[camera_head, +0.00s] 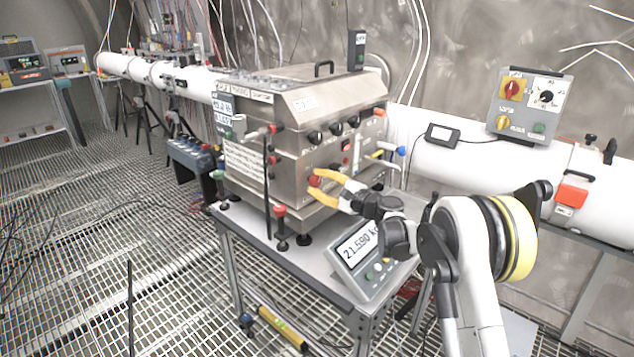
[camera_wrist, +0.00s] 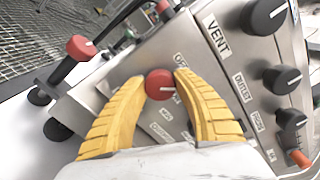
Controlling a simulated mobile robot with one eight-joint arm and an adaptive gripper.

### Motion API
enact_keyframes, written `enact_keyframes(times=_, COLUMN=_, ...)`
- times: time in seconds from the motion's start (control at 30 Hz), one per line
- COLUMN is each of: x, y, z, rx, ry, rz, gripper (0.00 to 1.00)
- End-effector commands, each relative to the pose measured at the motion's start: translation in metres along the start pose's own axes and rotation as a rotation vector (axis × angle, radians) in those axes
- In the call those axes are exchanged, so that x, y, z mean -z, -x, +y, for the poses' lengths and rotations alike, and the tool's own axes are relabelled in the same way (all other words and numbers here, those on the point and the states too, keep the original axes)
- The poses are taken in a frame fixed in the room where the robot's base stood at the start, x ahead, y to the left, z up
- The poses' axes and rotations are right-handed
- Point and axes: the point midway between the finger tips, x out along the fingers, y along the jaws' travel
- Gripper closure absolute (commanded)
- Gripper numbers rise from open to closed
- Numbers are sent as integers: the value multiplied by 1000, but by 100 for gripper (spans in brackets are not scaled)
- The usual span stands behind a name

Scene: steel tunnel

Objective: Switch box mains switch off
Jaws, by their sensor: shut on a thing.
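The grey switch box (camera_head: 529,106) sits on the white pipe at the right in the head view. Its upper left has a red rotary switch on a yellow plate (camera_head: 512,89), probably the mains switch; its label and position are too small to read. My gripper (camera_head: 325,178) is well to the left of that box, at the front of the steel chamber. In the wrist view, my yellow fingers (camera_wrist: 160,80) are shut on a red knob (camera_wrist: 160,85) of the chamber. The switch box is not in the wrist view.
The steel chamber (camera_head: 275,160) stands on a metal table, with several black knobs on its front. A scale display (camera_head: 365,250) stands in front of it, below my gripper. In the wrist view, a VENT label (camera_wrist: 217,36) and black knobs (camera_wrist: 282,78) are right of my fingers.

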Motion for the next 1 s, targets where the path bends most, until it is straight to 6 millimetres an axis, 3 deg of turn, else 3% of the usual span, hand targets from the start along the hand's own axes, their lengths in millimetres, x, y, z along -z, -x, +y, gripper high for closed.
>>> enact_keyframes(times=0.5, x=0, y=0, z=0, rx=1, ry=456, rz=0, gripper=95)
enact_keyframes(times=1.0, x=0, y=-1, z=0, rx=1, ry=663, rz=0, gripper=95)
